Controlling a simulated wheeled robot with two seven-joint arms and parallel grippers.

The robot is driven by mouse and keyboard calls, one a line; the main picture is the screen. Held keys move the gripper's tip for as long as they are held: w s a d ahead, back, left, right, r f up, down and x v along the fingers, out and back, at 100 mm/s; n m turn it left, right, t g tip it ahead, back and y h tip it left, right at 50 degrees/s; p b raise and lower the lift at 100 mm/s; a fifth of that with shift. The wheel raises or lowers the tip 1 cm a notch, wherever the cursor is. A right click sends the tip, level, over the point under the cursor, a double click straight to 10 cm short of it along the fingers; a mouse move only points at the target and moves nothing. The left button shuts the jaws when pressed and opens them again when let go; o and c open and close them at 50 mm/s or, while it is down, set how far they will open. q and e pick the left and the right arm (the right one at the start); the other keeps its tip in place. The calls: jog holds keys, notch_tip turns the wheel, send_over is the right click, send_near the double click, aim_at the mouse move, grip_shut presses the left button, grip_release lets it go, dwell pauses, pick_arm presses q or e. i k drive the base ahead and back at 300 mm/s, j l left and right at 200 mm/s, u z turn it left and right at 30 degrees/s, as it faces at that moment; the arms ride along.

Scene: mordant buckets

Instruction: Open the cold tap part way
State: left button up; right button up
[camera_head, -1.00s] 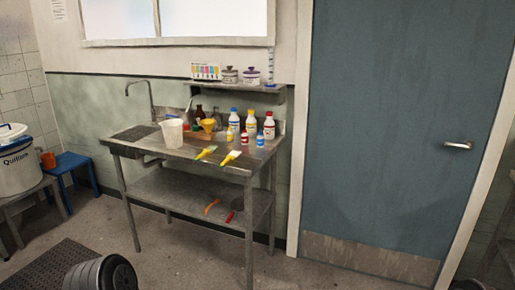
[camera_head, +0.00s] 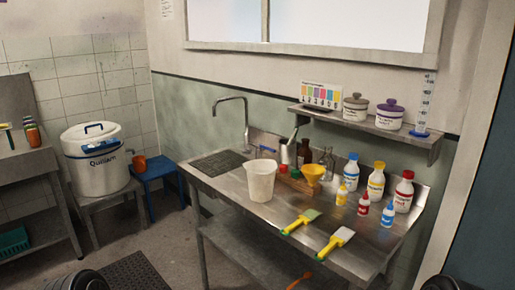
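A steel swan-neck spout (camera_head: 245,112) rises behind the sink basin (camera_head: 219,163) at the left end of the steel bench. A small blue piece (camera_head: 267,149) shows low to the right of the spout. It may be the cold tap's handle, but it is too small to tell, and so is its setting. I cannot make out any water running from the spout. Neither of my grippers can be made out. Only dark rounded parts, probably of my arms, show at the bottom left and bottom right edges, well short of the bench.
A white jug (camera_head: 260,182) stands right of the sink, near the front edge. A yellow funnel (camera_head: 312,174), several bottles and two brushes (camera_head: 301,222) occupy the steel bench (camera_head: 262,212). A blue stool (camera_head: 153,170) and a white Quillam bucket (camera_head: 96,165) stand left.

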aim_at(259, 146)
jog(key=i+j+u, duration=0.1)
jog(key=i+j, duration=0.35)
jog(key=j, duration=0.3)
jog(key=i+j+u, duration=0.15)
jog(key=i+j, duration=0.35)
jog(key=j, duration=0.2)
jog(key=i+j+u, duration=0.1)
jog(key=i+j, duration=0.45)
jog(key=j, duration=0.1)
